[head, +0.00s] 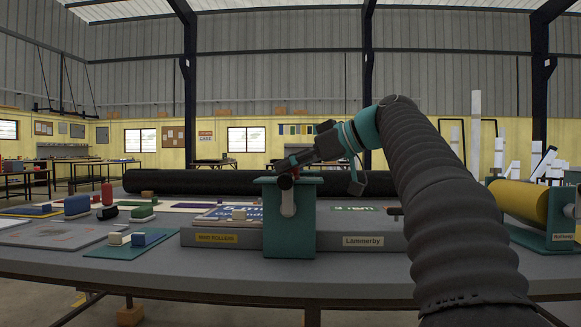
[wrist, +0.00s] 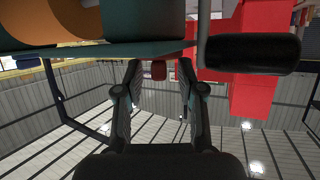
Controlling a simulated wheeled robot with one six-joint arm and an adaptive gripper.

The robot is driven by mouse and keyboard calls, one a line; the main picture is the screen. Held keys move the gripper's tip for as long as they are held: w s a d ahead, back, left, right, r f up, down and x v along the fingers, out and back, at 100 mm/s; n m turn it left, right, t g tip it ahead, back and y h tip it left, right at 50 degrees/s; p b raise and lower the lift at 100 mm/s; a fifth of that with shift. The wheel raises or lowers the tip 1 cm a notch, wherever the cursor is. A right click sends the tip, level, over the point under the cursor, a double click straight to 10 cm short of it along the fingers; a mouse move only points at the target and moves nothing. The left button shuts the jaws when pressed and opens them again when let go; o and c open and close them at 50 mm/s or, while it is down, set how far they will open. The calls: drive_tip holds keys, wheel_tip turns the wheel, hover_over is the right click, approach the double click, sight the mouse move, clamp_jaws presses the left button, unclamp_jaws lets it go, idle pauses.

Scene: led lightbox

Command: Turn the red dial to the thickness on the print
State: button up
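The teal end housing (head: 290,235) of a roller machine stands at the table's front. A small red part, which looks like the dial (head: 295,173), shows at its top beside my gripper (head: 281,166). A pale grey lever (head: 288,203) hangs on the housing's front. In the wrist view the red dial (wrist: 158,70) lies between the tips of my gripper (wrist: 159,72), with gaps to both fingers; contact is not visible. The fingers are apart. A print (head: 230,213) with white lettering on blue lies partly behind the housing; its thickness cannot be read. Dial markings are not visible.
A long black roll (head: 230,182) lies across the back. Small coloured blocks (head: 76,205) and mats fill the table's left. In the wrist view a black cylinder (wrist: 252,54) is close to the right of the fingers.

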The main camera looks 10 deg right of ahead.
drive_tip(key=shift+w+a, duration=0.1)
drive_tip(key=shift+c, duration=0.2)
clamp_jaws()
